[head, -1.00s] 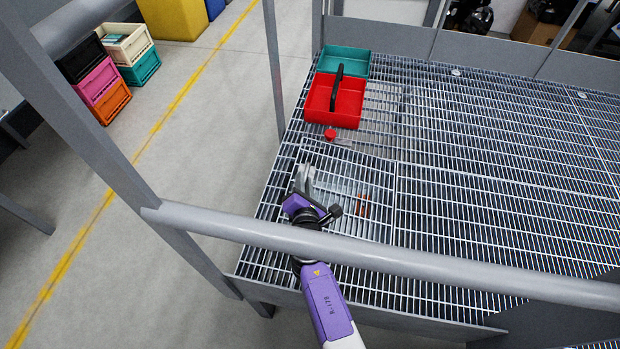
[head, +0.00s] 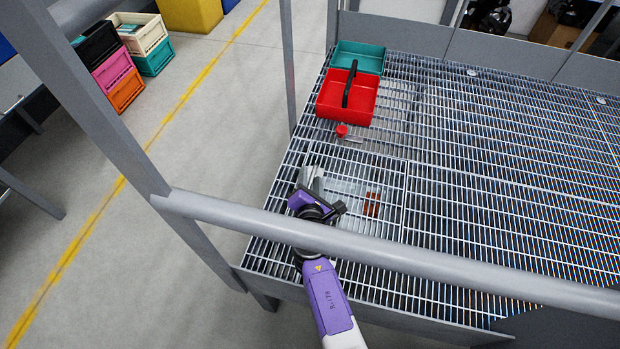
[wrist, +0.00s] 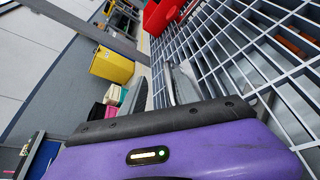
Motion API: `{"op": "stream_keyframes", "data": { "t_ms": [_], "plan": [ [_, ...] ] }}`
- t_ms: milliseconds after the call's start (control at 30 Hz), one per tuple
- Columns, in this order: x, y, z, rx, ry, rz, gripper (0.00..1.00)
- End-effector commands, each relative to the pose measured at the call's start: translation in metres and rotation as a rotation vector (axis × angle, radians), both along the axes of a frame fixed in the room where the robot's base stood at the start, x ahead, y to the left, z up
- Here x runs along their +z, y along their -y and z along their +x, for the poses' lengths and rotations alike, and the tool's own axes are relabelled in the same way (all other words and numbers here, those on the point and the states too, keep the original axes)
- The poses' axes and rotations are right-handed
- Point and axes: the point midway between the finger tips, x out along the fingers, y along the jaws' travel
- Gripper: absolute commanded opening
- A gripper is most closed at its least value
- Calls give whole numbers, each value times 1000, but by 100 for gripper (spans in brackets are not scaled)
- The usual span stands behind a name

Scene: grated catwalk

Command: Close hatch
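The hatch seems to be the square grated panel (head: 391,218) in the near left corner of the catwalk, just beyond the rail. It looks about flush with the deck, but I cannot tell its exact angle. My gripper (head: 313,178) is low over the panel's left side, beside the catwalk's left edge. In the wrist view the two fingers (wrist: 160,88) stand apart with a narrow gap, and nothing shows held between them. I cannot tell whether a finger touches the grating. My gripper and the rail hide part of the panel.
A grey rail (head: 400,255) crosses above my arm. A red tray with a black handle (head: 333,105), a teal tray (head: 358,57) and a small red-capped item (head: 341,130) lie beyond the panel. Reddish-brown pieces (head: 372,204) show at the panel.

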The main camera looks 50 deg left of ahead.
Motion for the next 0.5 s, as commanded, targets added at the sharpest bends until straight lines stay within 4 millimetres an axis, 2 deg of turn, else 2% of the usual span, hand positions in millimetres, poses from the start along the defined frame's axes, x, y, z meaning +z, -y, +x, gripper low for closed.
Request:
{"op": "stream_keyframes", "data": {
  "t_ms": [167,500],
  "plan": [
    [4,6,-4,-1,0,-1,34],
    [21,41,-35,-2,-2,1,34]
  ]
}}
